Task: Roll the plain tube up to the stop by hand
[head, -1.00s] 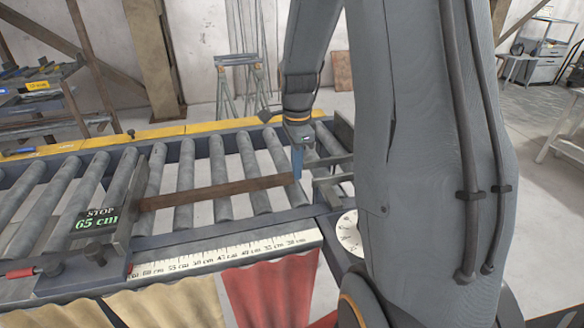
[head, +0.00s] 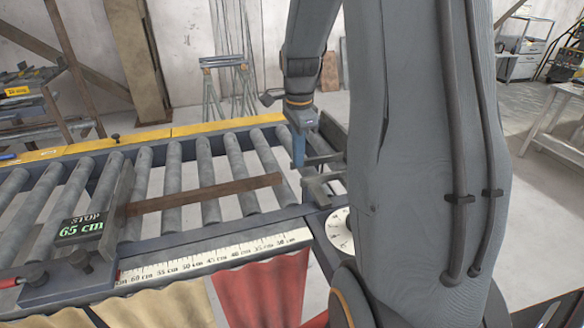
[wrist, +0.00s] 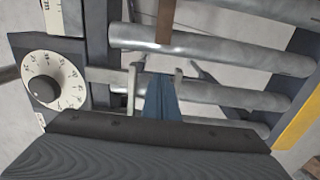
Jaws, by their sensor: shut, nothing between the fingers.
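The plain tube (head: 210,194) is a long, thin, brown bar lying along the roller conveyor. Its left end is at the plate of the stop (head: 122,200) and appears to touch it. The stop's display reads 65 cm. My gripper (head: 298,160) has blue fingers, shut and empty, pointing down beyond the tube's right end, with a small gap between. In the wrist view the tube's near end (wrist: 165,25) shows at the top, apart from my gripper (wrist: 163,85).
A pale scale (head: 215,254) runs along the conveyor's front edge. Grey clamp-like brackets (head: 318,182) stand close to my gripper on the right. A round white dial (wrist: 52,80) shows at left in the wrist view. A yellow rail (head: 190,129) borders the back.

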